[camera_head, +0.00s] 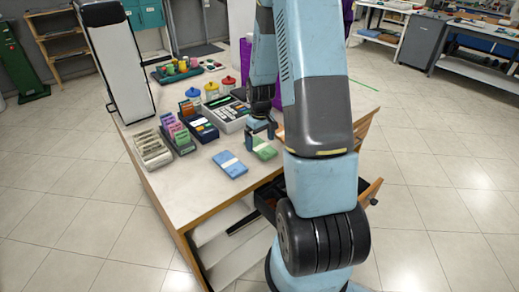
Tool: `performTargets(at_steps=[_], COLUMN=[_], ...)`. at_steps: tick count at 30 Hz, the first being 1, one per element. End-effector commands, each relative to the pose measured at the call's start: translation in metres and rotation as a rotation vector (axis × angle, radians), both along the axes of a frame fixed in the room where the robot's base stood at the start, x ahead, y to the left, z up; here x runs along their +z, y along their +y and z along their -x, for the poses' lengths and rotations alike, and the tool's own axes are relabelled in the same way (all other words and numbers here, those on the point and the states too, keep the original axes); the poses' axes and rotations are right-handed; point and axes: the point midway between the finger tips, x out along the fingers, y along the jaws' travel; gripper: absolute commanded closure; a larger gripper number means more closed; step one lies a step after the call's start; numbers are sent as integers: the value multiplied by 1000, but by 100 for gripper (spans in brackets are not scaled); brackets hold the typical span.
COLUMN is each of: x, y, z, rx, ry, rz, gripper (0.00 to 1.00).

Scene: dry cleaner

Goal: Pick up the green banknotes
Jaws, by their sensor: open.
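The green banknotes (265,149) lie as a small banded stack on the light counter top, near its front right edge. A blue banknote stack (230,165) lies to their left, a little nearer to me, and apart from them. My gripper (262,136) is open and points down just above the green stack, over its far left part. Its fingers overlap the stack's upper edge in this view, so I cannot tell whether they touch it. My arm hides the counter to the right of the stack.
Card trays (153,149) and a cash register (224,113) stand behind and left of the banknotes. Lidded jars (211,91) stand farther back. A tall white panel (117,68) rises at the left edge. An open drawer (266,197) is below the counter's front edge. The counter's near left is clear.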

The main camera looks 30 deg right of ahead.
Motion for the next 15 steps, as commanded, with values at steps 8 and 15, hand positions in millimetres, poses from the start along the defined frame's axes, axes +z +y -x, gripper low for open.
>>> performTargets(at_steps=[8, 15], x=[-20, -20], y=[0, 0], z=[0, 0], rx=[-1, -1], ry=[-1, -1], rz=[0, 1], gripper=[1, 4])
